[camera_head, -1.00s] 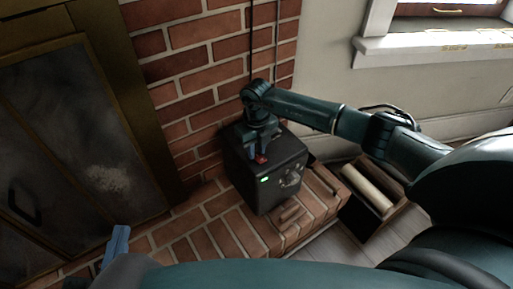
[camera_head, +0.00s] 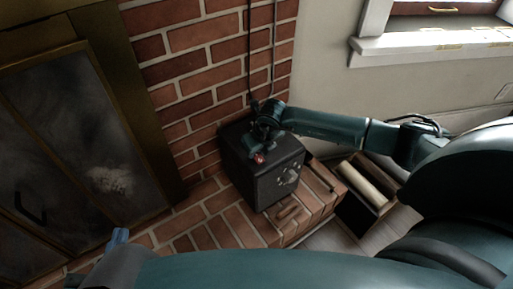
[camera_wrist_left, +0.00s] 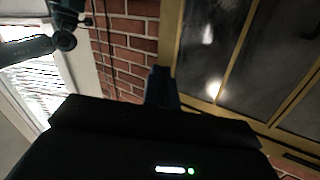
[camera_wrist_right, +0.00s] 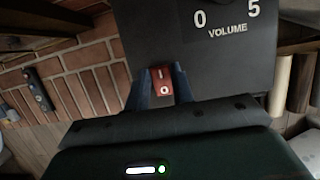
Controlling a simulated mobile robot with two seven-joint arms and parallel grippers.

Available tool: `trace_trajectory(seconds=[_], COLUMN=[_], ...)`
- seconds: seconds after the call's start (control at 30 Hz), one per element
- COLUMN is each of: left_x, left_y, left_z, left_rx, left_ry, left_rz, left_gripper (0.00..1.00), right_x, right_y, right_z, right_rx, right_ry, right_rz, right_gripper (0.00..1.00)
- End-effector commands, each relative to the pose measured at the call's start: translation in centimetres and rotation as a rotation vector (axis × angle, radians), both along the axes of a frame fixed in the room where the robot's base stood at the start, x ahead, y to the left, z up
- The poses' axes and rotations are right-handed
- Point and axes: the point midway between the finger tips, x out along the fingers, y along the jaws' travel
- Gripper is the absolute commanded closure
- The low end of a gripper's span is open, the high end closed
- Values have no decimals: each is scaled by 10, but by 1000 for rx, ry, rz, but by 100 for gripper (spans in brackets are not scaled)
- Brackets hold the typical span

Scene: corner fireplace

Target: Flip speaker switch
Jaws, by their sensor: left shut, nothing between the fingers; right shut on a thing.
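The black speaker (camera_head: 270,185) stands on the brick hearth in front of the brick wall. Its red switch (camera_wrist_right: 162,83) shows on the dark panel marked "VOLUME" in the right wrist view, and as a small red spot (camera_head: 259,158) in the head view. My right gripper (camera_wrist_right: 161,86) is shut on the red switch, with one blue finger on each side of it. My left gripper (camera_head: 119,236) is low at the left in the head view, shut and empty, well away from the speaker. Its fingers also show in the left wrist view (camera_wrist_left: 161,85).
A fireplace with glass doors (camera_head: 55,150) fills the left side. A box holding logs (camera_head: 365,188) stands right of the hearth. Cords (camera_head: 262,60) hang down the brick wall behind the speaker. A window sill (camera_head: 430,48) is at the upper right.

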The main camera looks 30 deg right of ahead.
Motion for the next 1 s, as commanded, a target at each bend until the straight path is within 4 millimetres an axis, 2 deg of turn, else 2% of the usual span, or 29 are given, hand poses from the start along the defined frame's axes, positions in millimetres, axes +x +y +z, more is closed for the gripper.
trace_trajectory(seconds=[0.07, 0.1, 0.33, 0.67, 0.77, 1.0], left_x=[0, 0, 0, 0, 0, -3], left_y=[0, 0, 0, 0, 1, 5], left_z=[0, 0, 0, 2, 3, 2], left_rx=[0, 0, -1, -1, 2, 9], left_ry=[-1, -1, -2, 3, 32, 151], left_rz=[0, 0, 0, -1, 5, 23], left_gripper=[100, 100, 100, 100, 100, 100], right_x=[0, 0, 0, -1, -5, -22], right_y=[0, 0, 0, 0, -1, -4], right_z=[0, 0, 0, 6, 19, 70], right_rx=[0, 0, 0, 0, -1, -1], right_ry=[-1, 0, 1, 1, 1, -1], right_rz=[0, 0, 0, 1, 2, 2], right_gripper=[99, 74, 55, 55, 55, 55])
